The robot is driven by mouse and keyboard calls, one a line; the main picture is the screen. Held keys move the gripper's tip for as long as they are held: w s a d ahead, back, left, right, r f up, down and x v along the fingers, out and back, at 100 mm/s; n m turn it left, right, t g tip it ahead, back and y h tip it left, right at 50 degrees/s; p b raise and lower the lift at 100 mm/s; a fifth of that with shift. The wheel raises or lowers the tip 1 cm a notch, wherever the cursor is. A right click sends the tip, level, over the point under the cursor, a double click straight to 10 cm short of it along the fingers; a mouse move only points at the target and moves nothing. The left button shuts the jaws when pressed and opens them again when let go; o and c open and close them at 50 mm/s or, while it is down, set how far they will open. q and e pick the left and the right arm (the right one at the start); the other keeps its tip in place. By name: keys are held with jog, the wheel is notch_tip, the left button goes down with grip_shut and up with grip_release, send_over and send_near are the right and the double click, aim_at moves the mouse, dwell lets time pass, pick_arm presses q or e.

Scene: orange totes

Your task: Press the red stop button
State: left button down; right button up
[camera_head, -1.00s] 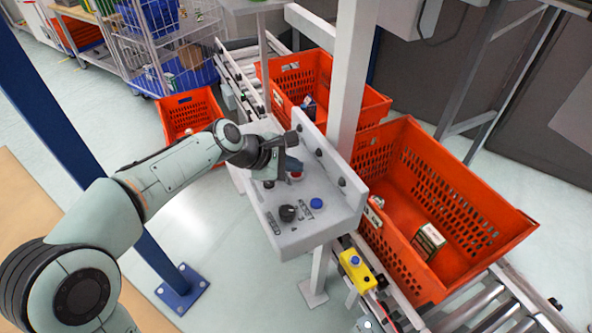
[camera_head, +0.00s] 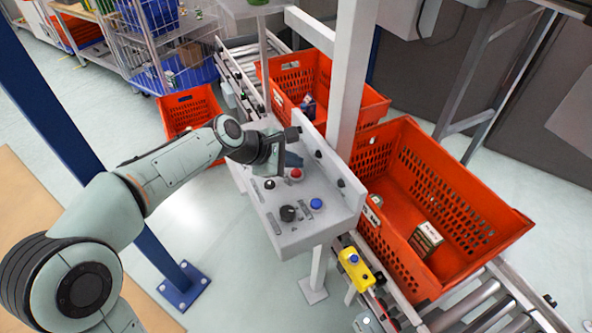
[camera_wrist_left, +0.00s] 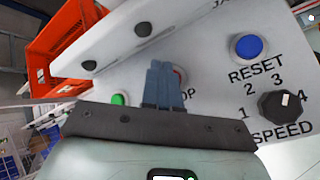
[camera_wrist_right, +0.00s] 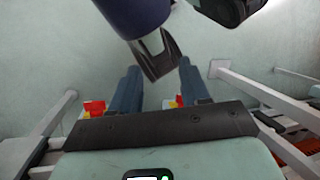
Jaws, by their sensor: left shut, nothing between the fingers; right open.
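The red stop button (camera_head: 296,174) sits on the grey control panel (camera_head: 300,238), next to my left gripper (camera_head: 290,160). In the left wrist view a sliver of the red button (camera_wrist_left: 178,74) shows behind the shut blue fingers (camera_wrist_left: 163,80), with the letters "OP" beside it. The fingers are shut and empty over the panel; whether they touch the button I cannot tell. My right gripper (camera_wrist_right: 158,84) is open, with nothing between its fingers, and is not in the head view.
The panel also carries a blue reset button (camera_head: 316,203), a black speed knob (camera_head: 288,213), a black knob (camera_head: 269,184) and a green button (camera_wrist_left: 118,99). Orange totes (camera_head: 470,262) stand on the roller conveyor behind.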

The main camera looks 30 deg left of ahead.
aim_at(293, 175)
pick_arm(q)
jog(key=shift+r+p, duration=2.3)
jog(key=shift+r, duration=0.2)
pick_arm(e)
jog(key=r, duration=0.1)
jog(key=w+r, duration=0.1)
jog(key=r, duration=0.3)
jog(key=shift+w, duration=0.35)
pick_arm(q)
jog(key=shift+f, duration=0.1)
